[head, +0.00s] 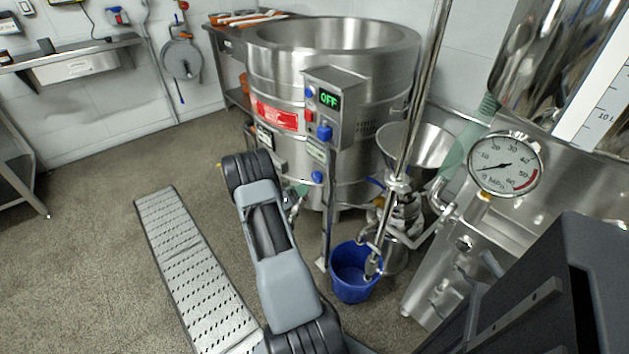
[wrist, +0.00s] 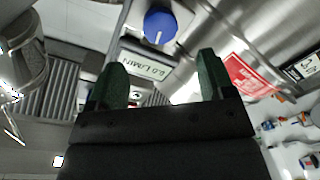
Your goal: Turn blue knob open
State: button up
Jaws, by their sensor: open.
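Blue knobs sit on and below the grey control box of the steel vessel in the head view: one (head: 324,132) under the green OFF display and a lower one (head: 317,176). A round blue knob (wrist: 160,25) with a white mark shows in the wrist view, beside a plate (wrist: 146,64) reading L/MIN. I cannot tell for sure which of the head view's knobs it is. My gripper (wrist: 162,78) is open, its two green fingertips apart with nothing held. The knob appears beyond the fingertips, not between them.
The steel vessel (head: 335,42) carries a red label (head: 277,114). A blue bucket (head: 356,272) stands on the floor beside a vertical pole. A pressure gauge (head: 505,164) and steel machinery fill the right.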

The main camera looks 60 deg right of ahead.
aim_at(315, 178)
jog(key=x, duration=0.8)
jog(key=shift+d, duration=0.35)
jog(key=c, duration=0.9)
jog(key=shift+b, duration=0.3)
